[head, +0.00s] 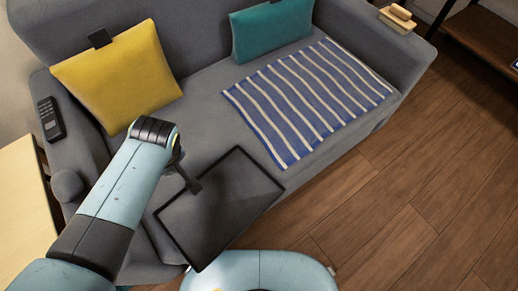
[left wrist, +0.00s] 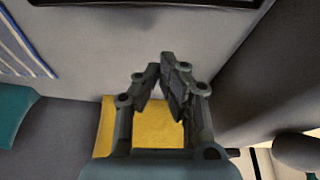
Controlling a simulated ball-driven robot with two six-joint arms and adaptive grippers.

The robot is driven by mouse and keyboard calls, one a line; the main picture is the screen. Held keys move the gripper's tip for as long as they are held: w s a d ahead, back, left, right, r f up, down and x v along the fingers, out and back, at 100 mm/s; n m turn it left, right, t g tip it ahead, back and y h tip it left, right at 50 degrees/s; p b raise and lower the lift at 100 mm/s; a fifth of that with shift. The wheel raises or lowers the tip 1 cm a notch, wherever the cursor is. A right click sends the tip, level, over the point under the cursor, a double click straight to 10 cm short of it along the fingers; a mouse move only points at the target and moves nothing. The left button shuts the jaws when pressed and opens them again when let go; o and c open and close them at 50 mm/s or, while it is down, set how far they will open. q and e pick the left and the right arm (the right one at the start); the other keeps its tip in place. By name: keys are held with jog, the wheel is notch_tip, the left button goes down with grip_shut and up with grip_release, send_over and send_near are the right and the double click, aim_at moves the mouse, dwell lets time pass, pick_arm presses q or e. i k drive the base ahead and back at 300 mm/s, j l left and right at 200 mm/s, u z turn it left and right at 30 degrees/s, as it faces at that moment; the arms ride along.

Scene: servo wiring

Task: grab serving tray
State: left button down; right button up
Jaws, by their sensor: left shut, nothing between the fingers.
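A black rectangular serving tray (head: 235,205) with a thin raised rim lies at the front of the grey sofa seat, near its left end. Its dark rim (left wrist: 150,3) also crosses the top of the left wrist view. My left gripper (head: 195,187) is over the tray's upper-left edge in the head view, partly hidden by its own arm. In the left wrist view my left gripper (left wrist: 166,68) is shut with nothing between its fingers, apart from the rim. My right gripper is not in view.
The grey sofa (head: 205,105) holds a yellow cushion (head: 118,75), a teal cushion (head: 270,30) and a striped blue blanket (head: 308,98). A dark remote (head: 51,119) lies on the left armrest. Wooden floor (head: 420,180) is open at the right.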

aim_at(237, 190)
jog(key=i+l+u, duration=0.3)
jog(key=l, duration=0.4)
jog(key=l+u, duration=0.3)
jog(key=l, duration=0.35)
jog(key=l+u, duration=0.3)
jog(key=l, duration=0.4)
jog(key=k+j+z, duration=0.15)
jog(key=j, duration=0.2)
jog(key=i, duration=0.05)
